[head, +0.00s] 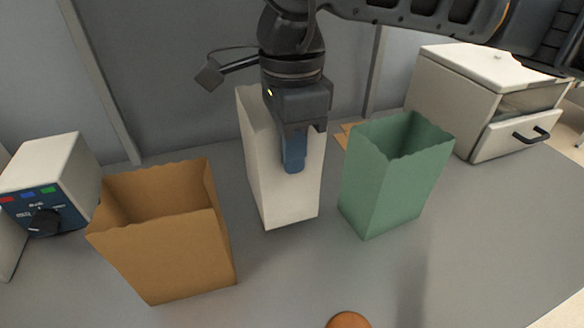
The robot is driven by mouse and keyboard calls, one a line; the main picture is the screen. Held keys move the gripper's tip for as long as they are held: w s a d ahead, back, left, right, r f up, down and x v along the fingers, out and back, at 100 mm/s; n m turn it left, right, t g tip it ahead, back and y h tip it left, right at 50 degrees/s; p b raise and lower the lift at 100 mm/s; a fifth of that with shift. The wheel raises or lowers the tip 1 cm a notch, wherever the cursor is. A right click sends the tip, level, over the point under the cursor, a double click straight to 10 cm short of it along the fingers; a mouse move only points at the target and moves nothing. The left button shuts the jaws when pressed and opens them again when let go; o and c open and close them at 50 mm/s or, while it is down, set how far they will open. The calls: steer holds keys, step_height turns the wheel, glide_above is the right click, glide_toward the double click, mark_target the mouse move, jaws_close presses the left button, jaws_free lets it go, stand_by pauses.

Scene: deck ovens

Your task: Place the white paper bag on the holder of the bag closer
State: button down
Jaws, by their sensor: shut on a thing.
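The white paper bag (285,195) stands roughly upright in the middle of the head view, between a brown bag and a green bag. My gripper (293,160) comes down from above and is shut on the white paper bag, with one blue finger against its front side. The arm hides part of the bag's top. I cannot tell whether its bottom touches the table. A white box with a blue panel and black knob (45,190) stands at the left; I cannot tell whether it is the bag closer. No holder is clearly visible.
An open brown bag (180,255) stands at front left and an open green bag (392,185) close on the right. A white cabinet with a black-handled drawer (515,135) stands at back right. A round brown thing (348,321) shows at the bottom edge. The grey table (480,235) is clear at right.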

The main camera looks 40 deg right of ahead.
mark_target(282, 199)
step_height(282, 199, down, 5)
steer(key=shift+r+p, duration=0.1)
steer(key=shift+p, duration=0.25)
steer(key=shift+f+b, duration=0.2)
steer(key=shift+b, duration=0.1)
steer(key=c, duration=1.3)
jaws_free()
steer(key=shift+r, duration=0.15)
